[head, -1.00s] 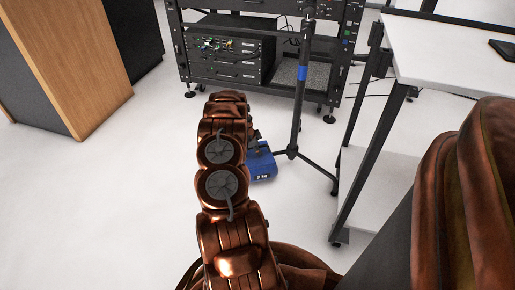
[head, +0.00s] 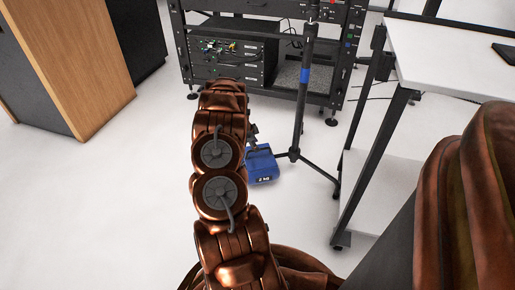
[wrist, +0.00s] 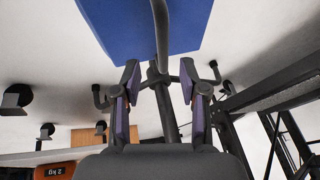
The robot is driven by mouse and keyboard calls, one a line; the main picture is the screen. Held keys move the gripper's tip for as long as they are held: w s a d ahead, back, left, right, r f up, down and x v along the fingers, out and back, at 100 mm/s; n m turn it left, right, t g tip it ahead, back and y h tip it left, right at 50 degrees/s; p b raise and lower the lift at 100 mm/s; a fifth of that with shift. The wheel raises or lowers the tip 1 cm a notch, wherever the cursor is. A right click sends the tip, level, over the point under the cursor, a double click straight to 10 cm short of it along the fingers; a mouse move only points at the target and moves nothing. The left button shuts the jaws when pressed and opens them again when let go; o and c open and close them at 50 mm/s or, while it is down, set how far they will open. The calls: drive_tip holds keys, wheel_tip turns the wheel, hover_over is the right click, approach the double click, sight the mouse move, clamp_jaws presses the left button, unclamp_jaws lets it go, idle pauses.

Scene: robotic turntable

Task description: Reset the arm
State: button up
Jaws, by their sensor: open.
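My arm (head: 218,155) is copper coloured and reaches forward over the white floor in the head view. My gripper (wrist: 160,78) shows in the wrist view with its two dark, purple-padded fingers apart and nothing held between them. In the head view only a small dark part of it shows past the arm; the rest is hidden. A blue box (head: 262,166) with a small dark label stands on the floor just right of the arm. In the wrist view a large blue surface (wrist: 110,22) fills the top, beyond the fingers.
A black tripod stand (head: 294,152) stands beside the blue box. An equipment rack (head: 232,68) is behind it. A white table (head: 440,60) with black legs is at right, a wooden cabinet (head: 85,60) at left. The floor (head: 100,210) at front left is clear.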

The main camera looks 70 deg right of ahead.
drive_tip(key=shift+v, duration=2.7)
